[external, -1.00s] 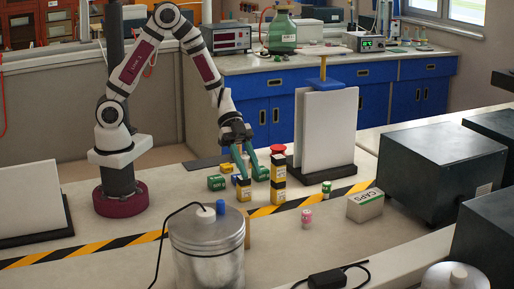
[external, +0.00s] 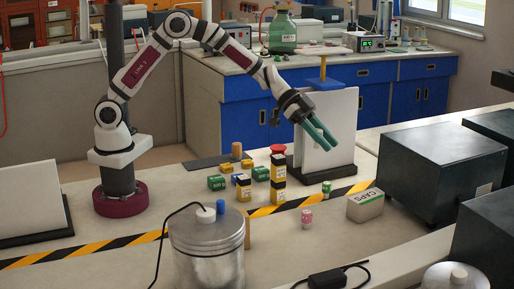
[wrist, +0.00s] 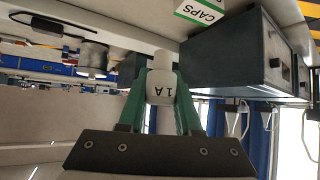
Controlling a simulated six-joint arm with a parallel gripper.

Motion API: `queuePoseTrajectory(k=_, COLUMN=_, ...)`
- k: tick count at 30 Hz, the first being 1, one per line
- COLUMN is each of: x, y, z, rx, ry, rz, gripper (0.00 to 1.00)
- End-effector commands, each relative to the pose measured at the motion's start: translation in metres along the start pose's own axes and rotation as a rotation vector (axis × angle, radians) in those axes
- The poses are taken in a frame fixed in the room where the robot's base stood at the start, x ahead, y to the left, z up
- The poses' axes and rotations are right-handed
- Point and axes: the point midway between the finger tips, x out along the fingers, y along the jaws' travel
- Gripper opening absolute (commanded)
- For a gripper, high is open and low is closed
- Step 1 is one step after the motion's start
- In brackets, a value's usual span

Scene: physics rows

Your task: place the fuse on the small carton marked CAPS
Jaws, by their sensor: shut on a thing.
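The fuse (wrist: 161,92) is a white cylinder marked "1 A". In the wrist view it is held between the green fingers of my gripper (wrist: 162,80), which are shut on it. In the external view my gripper (external: 326,141) is raised in front of the white upright panel, and I cannot make out the fuse there. The carton shows partly at the top of the wrist view (wrist: 203,11).
Yellow, green and black blocks (external: 278,182), some stacked, stand mid-table. A green cylinder (external: 326,187) and a pink one (external: 307,217) stand left of the carton. A dark box (external: 442,170) stands right. A metal can (external: 207,250) is in front. The white panel (external: 335,115) is behind my gripper.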

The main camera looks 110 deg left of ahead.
Motion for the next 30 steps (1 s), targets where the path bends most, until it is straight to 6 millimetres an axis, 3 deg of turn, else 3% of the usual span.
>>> queuePoseTrajectory(k=1, x=0.020, y=-0.009, z=-0.002, rx=-0.031, ry=-0.001, rz=-0.039, gripper=0.00)
queuePoseTrajectory(k=6, x=0.081, y=-0.040, z=-0.013, rx=-0.148, ry=-0.001, rz=-0.197, gripper=0.00)
queuePoseTrajectory(k=9, x=0.099, y=-0.048, z=-0.017, rx=-0.185, ry=-0.001, rz=-0.251, gripper=0.00)
queuePoseTrajectory(k=18, x=0.121, y=-0.057, z=-0.020, rx=-0.233, ry=-0.001, rz=-0.313, gripper=0.00)
queuePoseTrajectory(k=30, x=0.154, y=-0.057, z=0.023, rx=-0.241, ry=-0.003, rz=-0.315, gripper=0.00)
